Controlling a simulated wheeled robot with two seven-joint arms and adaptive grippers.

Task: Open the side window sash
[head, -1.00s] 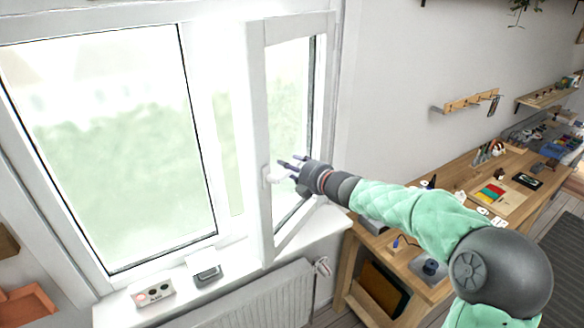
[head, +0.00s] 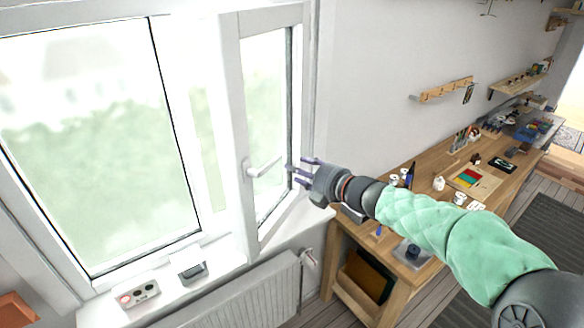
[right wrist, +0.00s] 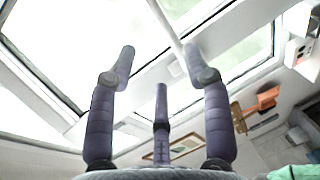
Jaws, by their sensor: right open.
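The side window sash (head: 236,110) is a narrow white-framed pane, standing at an angle to the large window, swung into the room. Its white handle (head: 265,167) sticks out about level on the left stile. My right gripper (head: 299,171) is just right of the handle, in front of the sash glass, with its grey-purple fingers spread and empty. A small gap shows between fingers and handle. In the right wrist view the open fingers (right wrist: 160,62) stand before pale window frames. My left gripper is not in view.
The fixed window pane (head: 90,140) is at left. On the sill stand a box with round buttons (head: 137,293) and a small grey device (head: 190,265). A radiator (head: 245,300) is below. A wooden workbench (head: 400,225) with several items stands at right.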

